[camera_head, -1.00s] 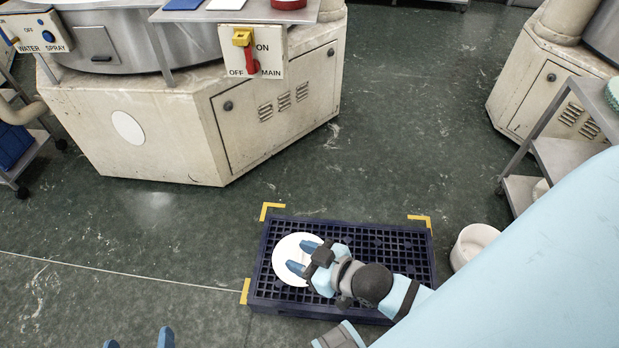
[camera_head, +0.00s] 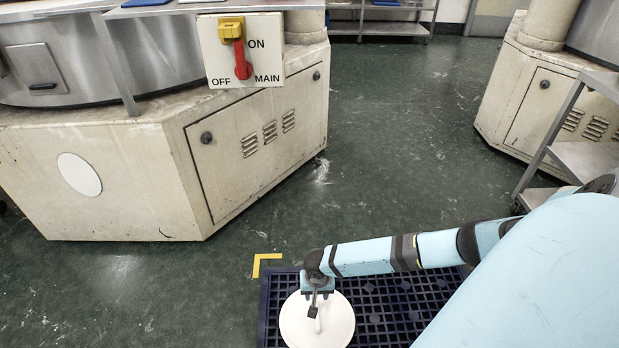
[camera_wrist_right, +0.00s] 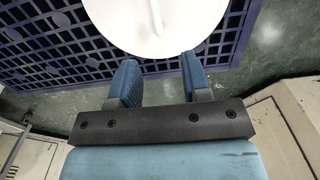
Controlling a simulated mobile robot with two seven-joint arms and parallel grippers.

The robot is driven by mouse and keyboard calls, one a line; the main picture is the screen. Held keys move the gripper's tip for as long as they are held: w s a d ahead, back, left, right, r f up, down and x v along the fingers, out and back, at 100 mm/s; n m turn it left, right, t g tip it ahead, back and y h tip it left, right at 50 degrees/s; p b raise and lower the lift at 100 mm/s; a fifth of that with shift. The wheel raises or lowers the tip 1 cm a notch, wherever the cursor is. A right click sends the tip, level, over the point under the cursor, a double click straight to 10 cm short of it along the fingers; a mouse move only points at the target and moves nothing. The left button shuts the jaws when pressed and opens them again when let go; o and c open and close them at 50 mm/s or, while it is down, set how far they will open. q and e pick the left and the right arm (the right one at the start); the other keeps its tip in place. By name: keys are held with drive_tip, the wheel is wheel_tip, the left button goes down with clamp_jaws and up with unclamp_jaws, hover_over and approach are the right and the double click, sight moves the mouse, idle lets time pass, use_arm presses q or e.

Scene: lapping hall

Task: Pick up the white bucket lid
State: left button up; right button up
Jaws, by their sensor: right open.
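The white bucket lid (camera_head: 335,322) is a round disc lying on the dark purple grid pallet (camera_head: 390,318) at the bottom of the head view. In the right wrist view the lid (camera_wrist_right: 185,25) fills the top middle, with a raised straight handle bar across it. My right gripper (camera_head: 317,293) is at the lid's far edge in the head view, and its wrist partly covers the lid. In the wrist view its two blue fingers (camera_wrist_right: 160,75) are apart with nothing between them, just short of the lid's rim. Whether they touch it I cannot tell. My left gripper is out of view.
A yellow floor corner mark (camera_head: 262,262) lies beside the pallet. A cream machine cabinet (camera_head: 130,180) with a red and yellow main switch (camera_head: 240,55) stands behind at left. Another cabinet (camera_head: 540,100) and a metal trolley (camera_head: 585,155) are at right. Green floor between is clear.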

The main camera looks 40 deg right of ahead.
sight(333, 326)
wheel_tip(333, 326, down, 9)
drive_tip(key=b, duration=0.4)
drive_tip(key=shift+s+d, duration=0.1)
drive_tip(key=f+b, duration=0.2)
drive_tip(key=f, duration=0.1)
drive_tip(key=f+b, duration=0.1)
drive_tip(key=b, duration=0.1)
drive_tip(key=shift+s+f, duration=0.25)
drive_tip(key=shift+s, duration=0.15)
drive_tip(key=shift+f, duration=0.2)
drive_tip(key=shift+r, duration=0.15)
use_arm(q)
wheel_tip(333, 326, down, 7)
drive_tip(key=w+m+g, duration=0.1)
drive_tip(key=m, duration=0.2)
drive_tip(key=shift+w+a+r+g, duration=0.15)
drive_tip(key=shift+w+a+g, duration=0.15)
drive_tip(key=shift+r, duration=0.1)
use_arm(e)
drive_tip(key=shift+f, duration=0.3)
drive_tip(key=shift+c, duration=0.3)
clamp_jaws()
